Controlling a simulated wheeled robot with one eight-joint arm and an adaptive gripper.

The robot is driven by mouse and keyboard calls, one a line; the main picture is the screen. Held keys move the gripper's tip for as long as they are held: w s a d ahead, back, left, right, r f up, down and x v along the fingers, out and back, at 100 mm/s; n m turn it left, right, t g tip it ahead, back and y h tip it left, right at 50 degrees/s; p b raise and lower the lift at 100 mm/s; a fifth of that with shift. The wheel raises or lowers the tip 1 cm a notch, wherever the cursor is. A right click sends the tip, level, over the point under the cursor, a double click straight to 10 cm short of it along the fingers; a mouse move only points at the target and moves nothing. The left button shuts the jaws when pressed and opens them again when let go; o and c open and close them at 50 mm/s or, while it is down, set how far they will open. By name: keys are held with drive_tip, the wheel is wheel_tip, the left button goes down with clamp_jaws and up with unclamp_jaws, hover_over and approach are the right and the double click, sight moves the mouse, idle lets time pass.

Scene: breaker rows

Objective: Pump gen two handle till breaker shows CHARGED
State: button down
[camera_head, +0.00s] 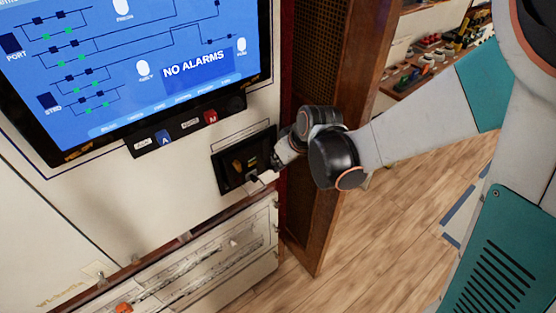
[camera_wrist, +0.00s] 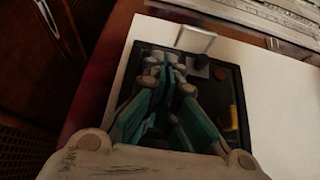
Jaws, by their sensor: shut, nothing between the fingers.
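A black recessed breaker unit (camera_head: 229,170) is set in the pale cabinet front below the screen. A pale handle (camera_head: 266,177) sticks out at its lower right edge. In the wrist view the unit (camera_wrist: 229,146) fills the middle, and the handle (camera_wrist: 196,38) shows as a pale U-shaped bar at its far edge. My gripper (camera_head: 274,165) is at the right side of the unit, close to the handle. In the wrist view its teal fingers (camera_wrist: 170,62) are shut and empty, with the tips just short of the handle. Contact cannot be told. No CHARGED marking is readable.
A large blue screen (camera_head: 150,70) reading NO ALARMS is above, with a row of labelled buttons (camera_head: 190,125) under it. A white drawer-like panel (camera_head: 190,260) lies below. A dark wooden post (camera_head: 335,215) stands close on the right. Wooden floor is open beyond.

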drive_tip(key=shift+s+d+f+t+y+b, duration=0.4)
drive_tip(key=shift+s+f+t+b, duration=0.2)
drive_tip(key=shift+b, duration=0.35)
drive_tip(key=shift+s+f+b, duration=0.15)
drive_tip(key=shift+b, duration=0.2)
idle(0.9)
